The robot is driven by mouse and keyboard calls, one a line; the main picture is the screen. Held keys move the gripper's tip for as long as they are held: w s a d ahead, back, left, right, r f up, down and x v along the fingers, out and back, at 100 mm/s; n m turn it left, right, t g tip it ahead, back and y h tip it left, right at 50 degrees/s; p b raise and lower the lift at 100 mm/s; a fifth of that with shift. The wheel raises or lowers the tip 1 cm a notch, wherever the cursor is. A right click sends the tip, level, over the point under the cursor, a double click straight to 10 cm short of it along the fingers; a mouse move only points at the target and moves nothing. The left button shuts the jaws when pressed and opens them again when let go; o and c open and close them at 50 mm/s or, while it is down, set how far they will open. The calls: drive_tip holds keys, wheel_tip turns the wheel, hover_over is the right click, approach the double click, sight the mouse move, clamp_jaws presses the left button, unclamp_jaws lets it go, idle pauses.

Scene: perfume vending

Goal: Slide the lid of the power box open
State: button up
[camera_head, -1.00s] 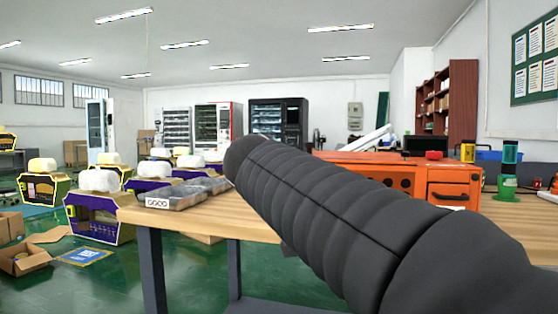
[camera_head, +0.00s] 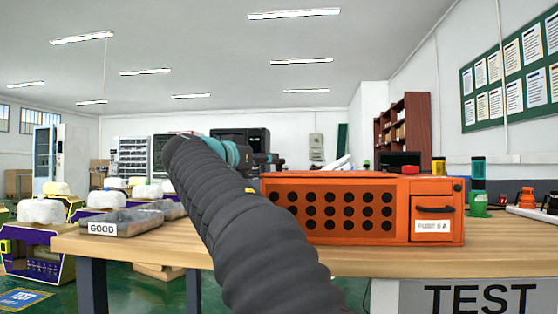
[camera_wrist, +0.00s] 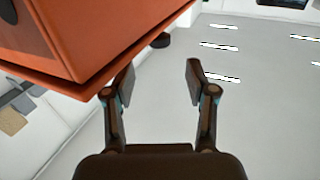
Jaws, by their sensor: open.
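An orange box (camera_head: 330,209), which I take to be the power box, stands on the wooden table. Its front has rows of round black holes and, at right, a panel with a dark handle (camera_head: 435,209) and a small white label. My gripper's fingers (camera_wrist: 160,78) are open and empty in the wrist view. The orange box (camera_wrist: 85,35) fills the upper left there, with a projecting edge beside the left finger. A dark round knob (camera_wrist: 161,40) shows past the fingertips. In the head view my arm hides part of the box's left side, and the fingertips are unclear.
The wooden table (camera_head: 400,263) carries a grey tray (camera_head: 115,222) marked GOOD at left. Green and yellow-topped items (camera_head: 478,200) stand right of the box. A white TEST panel (camera_head: 470,298) is below the table's front edge. Purple cases stand on the floor at left.

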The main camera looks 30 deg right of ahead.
drive_tip(key=p+x, duration=0.1)
drive_tip(key=x, duration=0.7)
drive_tip(key=shift+w+d, duration=0.2)
drive_tip(key=shift+d, duration=0.1)
clamp_jaws()
